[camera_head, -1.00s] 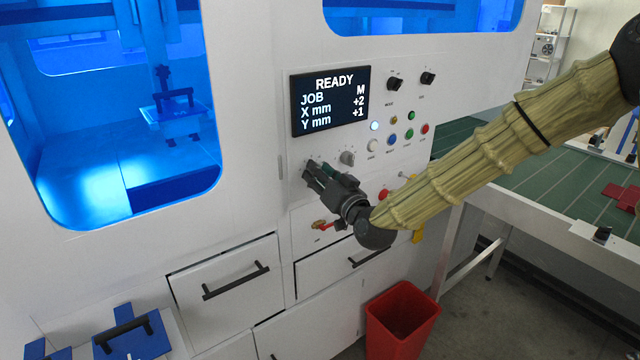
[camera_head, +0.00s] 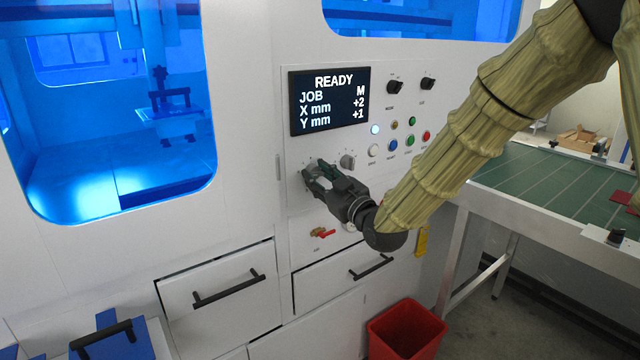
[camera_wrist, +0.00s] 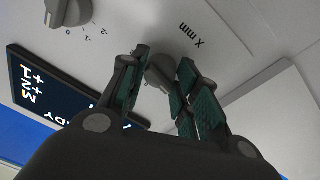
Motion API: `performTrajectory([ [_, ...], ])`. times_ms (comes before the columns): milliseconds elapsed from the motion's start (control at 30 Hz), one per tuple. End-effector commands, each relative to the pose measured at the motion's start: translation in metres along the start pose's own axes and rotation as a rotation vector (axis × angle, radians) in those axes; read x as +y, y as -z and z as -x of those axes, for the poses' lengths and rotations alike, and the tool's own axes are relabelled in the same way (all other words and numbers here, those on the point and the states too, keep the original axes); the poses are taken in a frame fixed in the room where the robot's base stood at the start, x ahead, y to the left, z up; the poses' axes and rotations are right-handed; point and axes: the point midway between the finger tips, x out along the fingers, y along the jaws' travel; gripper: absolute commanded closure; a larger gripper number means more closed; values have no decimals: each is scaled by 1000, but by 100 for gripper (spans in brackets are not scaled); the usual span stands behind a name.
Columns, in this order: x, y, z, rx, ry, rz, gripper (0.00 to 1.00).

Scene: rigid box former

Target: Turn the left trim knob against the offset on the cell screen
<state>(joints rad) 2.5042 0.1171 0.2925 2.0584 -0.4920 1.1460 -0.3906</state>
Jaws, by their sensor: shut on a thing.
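The cell screen (camera_head: 330,101) reads READY, JOB M, X mm +2, Y mm +1. My gripper (camera_head: 314,178) is at the left trim knob, below the screen, and its fingers hide most of that knob in the head view. In the wrist view the grey left trim knob (camera_wrist: 160,72) sits between the green-padded fingers of my gripper (camera_wrist: 163,82), beside the printed label "X mm". The gripper is shut on it. The knob's pointer and scale are hidden. The right trim knob (camera_head: 347,161) is free, up and right of my gripper, and also shows in the wrist view (camera_wrist: 70,12).
Coloured push buttons (camera_head: 391,145) and two black selector knobs (camera_head: 394,87) are close by on the right. A red-handled valve (camera_head: 322,233) is just below my gripper. Drawers with black handles (camera_head: 228,290) and a red bin (camera_head: 406,330) are lower down.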

Motion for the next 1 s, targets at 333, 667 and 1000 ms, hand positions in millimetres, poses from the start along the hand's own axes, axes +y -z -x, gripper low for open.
performTrajectory([
  [333, 0, -1, 0, 3, 7, 61, 93],
  [667, 1, -1, 0, 3, 6, 62, 93],
  [1000, 0, 0, 0, 3, 7, 61, 46],
])
